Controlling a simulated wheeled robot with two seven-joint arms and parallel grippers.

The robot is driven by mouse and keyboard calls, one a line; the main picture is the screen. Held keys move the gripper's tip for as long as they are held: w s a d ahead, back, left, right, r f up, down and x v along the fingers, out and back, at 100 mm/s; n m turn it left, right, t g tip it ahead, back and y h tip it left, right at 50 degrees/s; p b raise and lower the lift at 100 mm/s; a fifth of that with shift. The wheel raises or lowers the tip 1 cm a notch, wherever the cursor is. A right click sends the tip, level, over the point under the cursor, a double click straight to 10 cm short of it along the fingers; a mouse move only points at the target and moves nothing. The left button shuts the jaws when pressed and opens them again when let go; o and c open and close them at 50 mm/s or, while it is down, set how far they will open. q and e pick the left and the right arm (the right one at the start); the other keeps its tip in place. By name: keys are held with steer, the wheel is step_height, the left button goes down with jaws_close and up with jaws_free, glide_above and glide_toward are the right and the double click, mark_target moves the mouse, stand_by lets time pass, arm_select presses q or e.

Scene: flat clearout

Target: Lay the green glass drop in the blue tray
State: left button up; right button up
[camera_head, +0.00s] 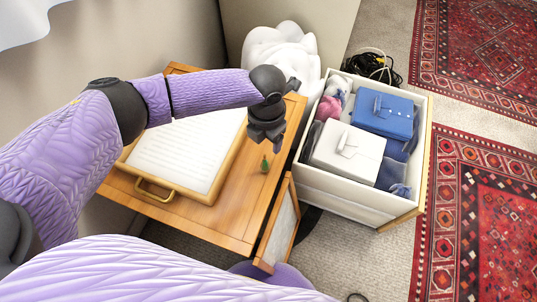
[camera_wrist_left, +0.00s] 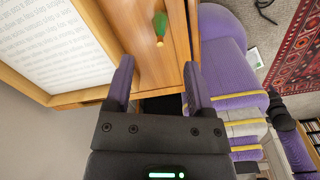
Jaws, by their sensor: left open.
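The green glass drop (camera_head: 265,166) is a small green piece on the wooden table top, near its right edge. In the left wrist view the drop (camera_wrist_left: 160,22) shows a pale amber end and lies just beyond my fingertips, between their lines. My left gripper (camera_head: 266,145) is over the table near the drop, apart from it. In its wrist view the left gripper (camera_wrist_left: 158,68) is open with nothing between its fingers. I cannot make out a blue tray for certain. A blue box-like piece (camera_head: 383,113) sits in the white crate. My right gripper is not seen.
A framed white panel with a handle (camera_head: 180,155) covers much of the table's left side. The white crate (camera_head: 345,203) right of the table holds a white box (camera_head: 346,152) and cloth-like items. A white lumpy shape (camera_head: 280,50) stands behind. Red rugs (camera_head: 475,215) lie right.

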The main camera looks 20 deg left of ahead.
mark_target(265, 159)
arm_select(q)
steer(key=f+b, duration=0.1)
steer(key=f, duration=0.2)
steer(key=f+b, duration=0.2)
steer(key=s+f+b, duration=0.1)
steer(key=f, duration=0.2)
steer(key=shift+a+f+b, duration=0.15)
steer(key=shift+f+b, duration=0.2)
steer(key=shift+r, duration=0.2)
steer(key=shift+c, duration=0.6)
jaws_close()
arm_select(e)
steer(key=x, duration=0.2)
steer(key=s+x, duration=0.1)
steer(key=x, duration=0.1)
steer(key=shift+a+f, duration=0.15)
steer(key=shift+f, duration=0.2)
